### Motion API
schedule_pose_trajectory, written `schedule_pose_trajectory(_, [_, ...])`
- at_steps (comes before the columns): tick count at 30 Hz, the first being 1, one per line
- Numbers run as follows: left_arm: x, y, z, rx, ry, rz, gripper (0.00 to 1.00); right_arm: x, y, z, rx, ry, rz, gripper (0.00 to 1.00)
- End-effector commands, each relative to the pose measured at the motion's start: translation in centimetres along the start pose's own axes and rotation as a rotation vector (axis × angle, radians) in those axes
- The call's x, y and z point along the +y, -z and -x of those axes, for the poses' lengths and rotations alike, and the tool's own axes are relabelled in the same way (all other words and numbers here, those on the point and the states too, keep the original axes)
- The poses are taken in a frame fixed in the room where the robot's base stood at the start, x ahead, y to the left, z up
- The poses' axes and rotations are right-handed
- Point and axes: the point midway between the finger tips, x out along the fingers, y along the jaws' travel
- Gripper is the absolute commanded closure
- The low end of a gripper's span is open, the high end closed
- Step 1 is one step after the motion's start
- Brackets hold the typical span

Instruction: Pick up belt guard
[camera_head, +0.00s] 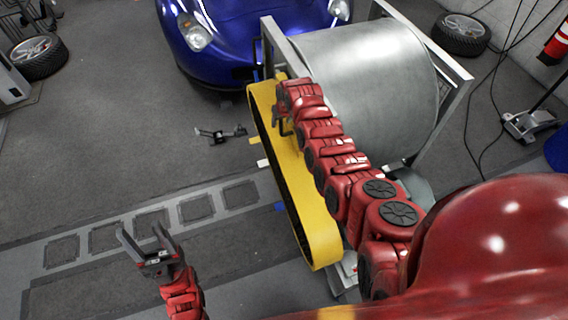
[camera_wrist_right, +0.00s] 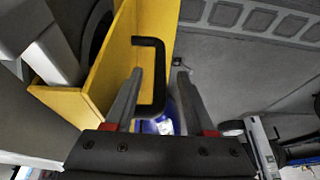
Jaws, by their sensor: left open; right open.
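The yellow belt guard (camera_head: 309,220) is a long piece with rounded ends, beside the steel roller in the head view. In the right wrist view the guard (camera_wrist_right: 152,20) fills the upper left, with a black bar handle (camera_wrist_right: 147,41) standing off its face. My right gripper (camera_wrist_right: 159,72) is open, its two fingers reaching up to the handle, which shows between them; I cannot tell whether they touch it. In the head view my right arm hides most of that gripper. My left gripper (camera_head: 147,242) is open and empty above the floor, left of the guard.
The large steel roller (camera_head: 372,90) in its frame is right of the guard. A blue car (camera_head: 235,35) stands behind. A dark metal item (camera_head: 220,133) lies on the floor. Tires (camera_head: 38,57) are at the back. Floor left of the guard is mostly clear.

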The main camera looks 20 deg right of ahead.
Motion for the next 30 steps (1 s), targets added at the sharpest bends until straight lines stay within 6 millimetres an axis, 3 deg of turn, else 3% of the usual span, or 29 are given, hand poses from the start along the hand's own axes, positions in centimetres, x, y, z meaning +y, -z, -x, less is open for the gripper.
schedule_pose_trajectory(15, [-0.02,0.06,-0.32,0.0,0.0,0.0,0.41,0.1,-0.2,-0.82,0.0,0.0,-0.006,0.47])
schedule_pose_trajectory(24, [-0.01,0.06,-0.32,0.0,0.0,0.0,0.41,0.1,-0.2,-0.81,-0.001,0.0,-0.006,1.0])
schedule_pose_trajectory(30, [-0.02,0.06,-0.32,0.0,0.0,0.0,0.41,0.1,-0.19,-0.8,-0.001,0.0,-0.006,1.0])
